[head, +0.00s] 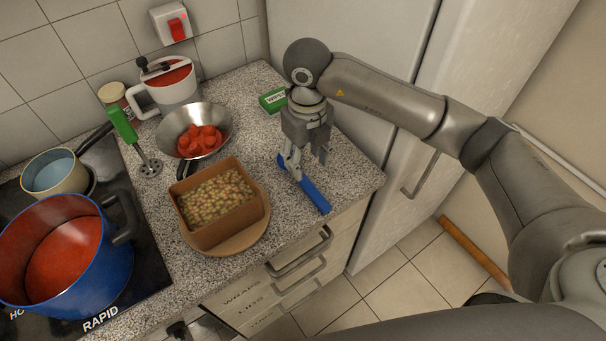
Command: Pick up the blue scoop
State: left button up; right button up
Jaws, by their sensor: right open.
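A blue scoop (312,190) lies on the speckled counter near its front right edge. Its blue end points toward the front edge, and its far end lies under my right gripper. My right gripper (305,163) points down, open, with its fingers around or just above the far part of the scoop. I cannot tell whether the fingers touch it.
A brown box of beans (183,205) sits on a round wooden board (228,246) left of the scoop. A metal bowl (170,123) holds red pieces. A green packet (271,101) lies behind my gripper. A blue pot (88,283) stands on the hob. A fridge (370,50) borders the counter.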

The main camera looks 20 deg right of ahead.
aim_at(306, 182)
jog(key=f, duration=0.1)
jog(key=f+p, duration=0.1)
jog(key=f, duration=0.1)
jog(key=shift+s, duration=0.3)
notch_tip(306, 182, down, 4)
jog(key=shift+a+f+p, duration=0.1)
jog(key=shift+p, duration=0.75)
pick_arm(q)
jog(key=r, duration=0.1)
jog(key=s+r, duration=0.1)
jog(key=r, duration=0.1)
jog(key=shift+s, duration=0.1)
pick_arm(e)
jog(key=shift+w, duration=0.1)
pick_arm(q)
jog(key=shift+s, duration=0.55)
pick_arm(e)
grip_shut()
